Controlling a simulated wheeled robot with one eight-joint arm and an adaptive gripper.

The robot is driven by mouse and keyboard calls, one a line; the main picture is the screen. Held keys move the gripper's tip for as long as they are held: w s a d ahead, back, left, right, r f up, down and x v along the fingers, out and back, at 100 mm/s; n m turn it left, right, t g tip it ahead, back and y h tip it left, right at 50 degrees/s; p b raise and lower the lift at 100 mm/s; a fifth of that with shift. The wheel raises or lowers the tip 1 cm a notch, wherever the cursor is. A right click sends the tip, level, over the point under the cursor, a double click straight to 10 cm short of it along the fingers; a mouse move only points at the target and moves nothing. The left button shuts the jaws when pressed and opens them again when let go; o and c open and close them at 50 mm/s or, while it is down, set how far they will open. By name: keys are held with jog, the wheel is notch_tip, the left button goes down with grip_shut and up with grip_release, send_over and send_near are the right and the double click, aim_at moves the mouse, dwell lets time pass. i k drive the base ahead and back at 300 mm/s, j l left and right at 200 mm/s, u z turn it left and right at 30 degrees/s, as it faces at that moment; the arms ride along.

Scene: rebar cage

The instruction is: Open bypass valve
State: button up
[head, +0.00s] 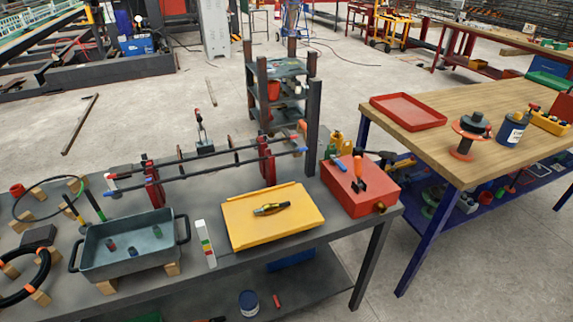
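A red box-shaped unit (368,198) sits at the right end of the grey table. An upright orange handle (358,165) stands on its top, above a small black fitting (358,185). A blue-green piece (341,165) lies near the back left of its top. A small brass-coloured knob or fitting (380,208) sticks out of its front lower right. No part is clearly marked as the bypass valve, and I cannot tell whether any valve is open or shut. My gripper is not in view.
The grey table (300,242) also bears a yellow tray (240,228) with a small tool, a grey tub (100,260) and a bar rack (153,185). A wooden-topped bench (440,145) stands close on the right. Dark posts (313,130) rise behind the red unit.

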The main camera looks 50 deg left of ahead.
aim_at(343, 167)
jog(key=i+j+u, duration=0.15)
jog(key=j+u, duration=0.15)
jog(key=u, duration=0.2)
jog(key=i+j+u, duration=0.15)
jog(key=u, duration=0.35)
jog(key=i+j+u, duration=0.25)
jog(key=u, duration=0.2)
jog(key=i+j, duration=0.25)
jog(key=i+j+u, duration=0.3)
jog(key=j, duration=0.2)
jog(key=i+l, duration=0.15)
jog(key=l, duration=0.2)
jog(key=u, duration=0.05)
